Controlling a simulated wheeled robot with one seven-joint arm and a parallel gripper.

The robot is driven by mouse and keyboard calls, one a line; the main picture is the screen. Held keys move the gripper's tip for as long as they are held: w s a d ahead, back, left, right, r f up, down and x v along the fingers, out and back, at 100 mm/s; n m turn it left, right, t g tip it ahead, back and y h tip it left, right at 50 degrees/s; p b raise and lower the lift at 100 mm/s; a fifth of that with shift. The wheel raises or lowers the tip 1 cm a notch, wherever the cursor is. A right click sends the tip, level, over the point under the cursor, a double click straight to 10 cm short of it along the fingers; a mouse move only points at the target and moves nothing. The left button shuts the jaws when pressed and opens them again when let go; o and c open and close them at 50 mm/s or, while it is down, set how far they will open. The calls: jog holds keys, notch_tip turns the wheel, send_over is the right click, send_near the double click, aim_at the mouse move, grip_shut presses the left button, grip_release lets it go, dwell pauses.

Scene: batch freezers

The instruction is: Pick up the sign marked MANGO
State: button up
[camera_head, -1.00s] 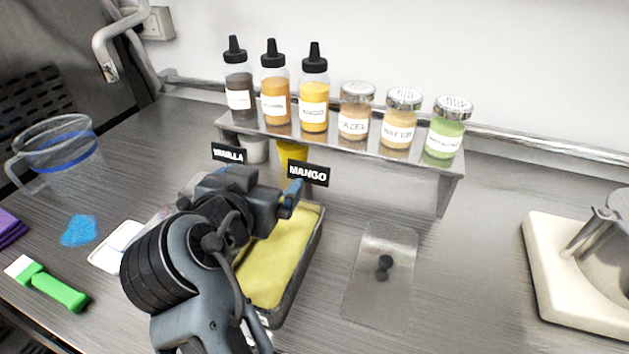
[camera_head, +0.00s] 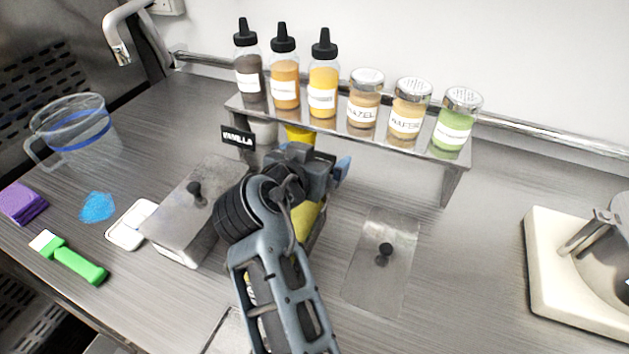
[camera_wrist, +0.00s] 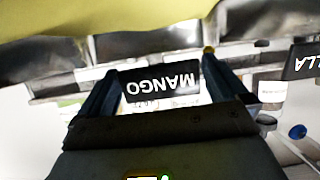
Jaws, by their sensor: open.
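The MANGO sign is a small black plate with white letters. In the wrist view the MANGO sign (camera_wrist: 160,82) appears upside down, between the two open fingers of my gripper (camera_wrist: 155,78). I cannot tell whether either finger touches it. In the head view my gripper (camera_head: 318,165) is in front of the shelf and hides the MANGO sign. The black VANILLA sign (camera_head: 238,137) stands left of it, and part of it shows at the right edge of the wrist view (camera_wrist: 303,62).
A metal shelf (camera_head: 455,168) holds several bottles and jars. A yellow-filled pan (camera_head: 308,222) lies under my arm, beside a lidded metal pan (camera_head: 185,232). A flat metal lid (camera_head: 380,285) lies to the right. A clear jug (camera_head: 75,135) stands at left.

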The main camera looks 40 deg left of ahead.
jog(key=c, duration=1.2)
jog(key=shift+o, duration=0.2)
